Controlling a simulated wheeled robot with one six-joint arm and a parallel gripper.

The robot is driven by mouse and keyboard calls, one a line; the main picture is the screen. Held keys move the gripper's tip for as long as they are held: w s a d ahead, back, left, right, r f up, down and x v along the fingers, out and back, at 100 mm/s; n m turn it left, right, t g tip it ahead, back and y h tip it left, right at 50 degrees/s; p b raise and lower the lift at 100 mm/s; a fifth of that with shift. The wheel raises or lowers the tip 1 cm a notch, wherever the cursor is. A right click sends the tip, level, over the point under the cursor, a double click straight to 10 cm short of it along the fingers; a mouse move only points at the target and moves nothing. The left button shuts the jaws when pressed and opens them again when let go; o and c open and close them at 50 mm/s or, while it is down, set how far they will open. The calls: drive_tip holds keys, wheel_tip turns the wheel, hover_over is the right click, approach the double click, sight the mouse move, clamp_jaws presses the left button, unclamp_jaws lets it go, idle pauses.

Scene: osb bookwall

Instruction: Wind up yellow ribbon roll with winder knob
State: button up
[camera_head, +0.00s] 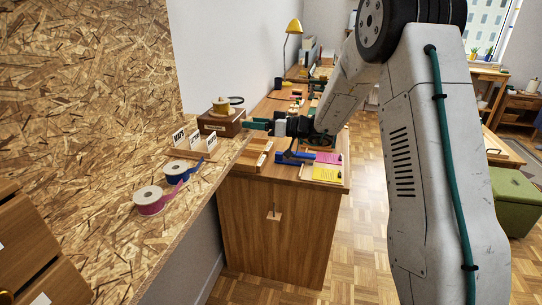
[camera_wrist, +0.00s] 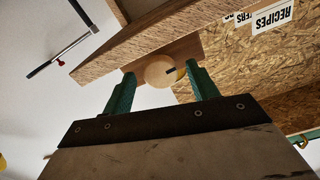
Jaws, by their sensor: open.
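A brown wooden box (camera_head: 221,124) stands at the far end of the chipboard shelf, with a pale yellowish roll (camera_head: 221,105) on top. It looks like the winder. In the wrist view, the wooden box (camera_wrist: 120,57) has a round pale wooden knob (camera_wrist: 158,71) facing me. My gripper (camera_wrist: 162,78) is open, with one green finger on each side of the knob; I cannot tell whether either touches it. A small yellow patch shows just behind the knob's right side. In the head view, my gripper (camera_head: 257,125) is just right of the box, and the knob cannot be made out.
A pink ribbon roll (camera_head: 150,200) and a blue one (camera_head: 177,171) lie on the chipboard shelf (camera_head: 115,235), nearer me. A rack of label cards (camera_head: 196,148) stands before the box. A wooden desk (camera_head: 270,225) with trays, blue tool and coloured papers lies below my arm.

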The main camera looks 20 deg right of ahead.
drive_tip(key=s+d+n, duration=0.1)
drive_tip(key=s+d, duration=0.4)
drive_tip(key=d, duration=0.1)
drive_tip(key=s+a+r+g+h, duration=0.1)
drive_tip(key=s+a+g, duration=0.2)
drive_tip(key=s, duration=0.5)
drive_tip(key=s+a+r+m+g+h, duration=0.1)
drive_tip(key=s+a+g, duration=0.3)
drive_tip(key=s, duration=0.4)
drive_tip(key=s+a+r+m+g+h, duration=0.1)
drive_tip(key=s+a+r+g+h, duration=0.1)
drive_tip(key=s+a, duration=0.3)
drive_tip(key=shift+s+r+g+h, duration=0.4)
drive_tip(key=shift+s+r+g, duration=0.3)
drive_tip(key=shift+s, duration=1.1)
drive_tip(key=shift+a, duration=0.1)
